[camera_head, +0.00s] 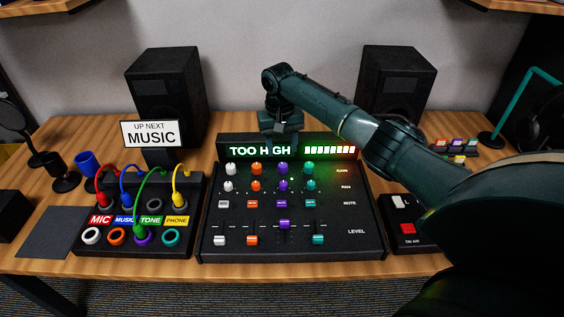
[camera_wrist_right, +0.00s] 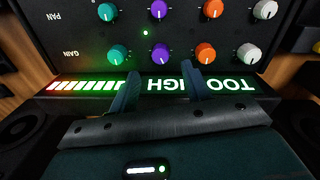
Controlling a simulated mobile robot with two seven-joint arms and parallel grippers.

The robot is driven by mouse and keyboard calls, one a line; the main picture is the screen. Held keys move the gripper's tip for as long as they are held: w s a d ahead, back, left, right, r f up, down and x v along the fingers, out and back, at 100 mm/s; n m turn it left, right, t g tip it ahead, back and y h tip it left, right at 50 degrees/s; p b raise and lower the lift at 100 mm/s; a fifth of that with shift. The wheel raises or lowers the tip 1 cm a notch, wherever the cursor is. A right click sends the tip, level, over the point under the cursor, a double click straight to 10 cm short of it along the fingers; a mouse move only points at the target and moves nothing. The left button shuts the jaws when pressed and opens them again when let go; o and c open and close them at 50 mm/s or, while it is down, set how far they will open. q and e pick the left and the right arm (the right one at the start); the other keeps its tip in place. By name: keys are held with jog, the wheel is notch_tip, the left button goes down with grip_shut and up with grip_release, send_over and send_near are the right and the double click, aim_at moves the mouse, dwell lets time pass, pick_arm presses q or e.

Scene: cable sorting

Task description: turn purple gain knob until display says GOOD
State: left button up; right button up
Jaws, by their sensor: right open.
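The purple gain knob (camera_head: 283,169) is on the top row of the black mixer (camera_head: 205,240), between the orange and teal gain knobs. It also shows in the right wrist view (camera_wrist_right: 162,53), which sees the panel upside down. My right gripper (camera_head: 280,130) is open and empty at the display, behind the knob. In the wrist view its fingers (camera_wrist_right: 161,75) are spread, lined up either side of the knob but short of it. My left gripper is out of view.
Orange (camera_head: 256,169) and teal (camera_head: 309,169) gain knobs stand close on either side, with pan knobs in front. A patch box with coloured cables (camera_head: 140,240) is at left, an ON AIR box (camera_head: 408,228) at right. Speakers (camera_head: 163,95) stand behind.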

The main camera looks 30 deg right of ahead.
aim_at(283, 165)
notch_tip(283, 165, down, 6)
jog(key=shift+d+r, duration=0.1)
jog(key=shift+f, duration=0.55)
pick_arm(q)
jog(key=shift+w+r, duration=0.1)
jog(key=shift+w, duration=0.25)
